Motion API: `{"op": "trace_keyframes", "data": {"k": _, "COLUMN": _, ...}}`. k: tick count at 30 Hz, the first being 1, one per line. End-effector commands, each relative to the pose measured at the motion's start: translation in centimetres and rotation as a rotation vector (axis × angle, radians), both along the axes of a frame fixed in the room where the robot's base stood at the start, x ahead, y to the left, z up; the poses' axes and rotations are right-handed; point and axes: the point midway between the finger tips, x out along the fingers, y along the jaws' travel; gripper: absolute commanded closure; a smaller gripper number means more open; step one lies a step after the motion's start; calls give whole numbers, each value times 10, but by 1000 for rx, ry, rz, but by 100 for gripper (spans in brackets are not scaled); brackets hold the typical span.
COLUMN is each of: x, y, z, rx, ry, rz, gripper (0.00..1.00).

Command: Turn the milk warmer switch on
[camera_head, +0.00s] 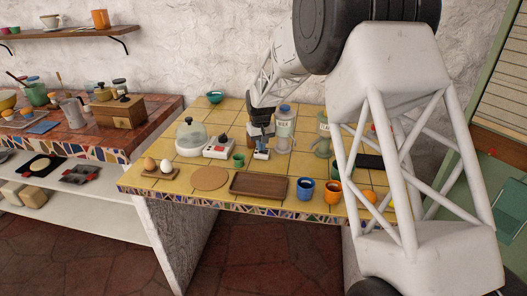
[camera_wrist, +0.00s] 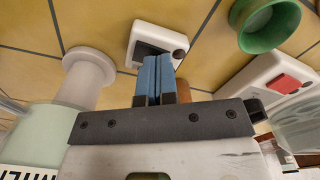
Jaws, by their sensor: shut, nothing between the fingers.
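A small white switch box (camera_wrist: 151,43) with a dark rocker stands on the yellow tiles; in the head view it is mostly hidden by my fingers (camera_head: 261,155). My gripper (camera_head: 262,147) points down at it. In the wrist view its blue fingertips (camera_wrist: 157,68) are together, empty, and overlap the box's near edge. I cannot tell if they touch the box or which way the rocker is tipped. A bottle marked MILK (camera_head: 284,132) stands just right of the gripper in the head view. No label shows which device the switch belongs to.
A second white box (camera_head: 217,149) with a red switch (camera_wrist: 283,82) is close by. A green cup (camera_head: 238,160) stands near both. A glass-domed dish (camera_head: 191,136) is left, a brown tray (camera_head: 259,186) in front, and blue (camera_head: 305,188) and orange (camera_head: 332,191) mugs front right.

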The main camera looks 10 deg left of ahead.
Motion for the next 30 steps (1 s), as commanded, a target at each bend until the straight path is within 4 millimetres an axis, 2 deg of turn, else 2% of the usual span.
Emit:
{"op": "trace_keyframes", "data": {"k": 19, "x": 0, "y": 0, "z": -6, "rx": 0, "ry": 0, "rz": 0, "gripper": 100}}
{"op": "trace_keyframes", "data": {"k": 30, "x": 0, "y": 0, "z": 11, "rx": 1, "ry": -1, "rz": 0, "gripper": 100}}
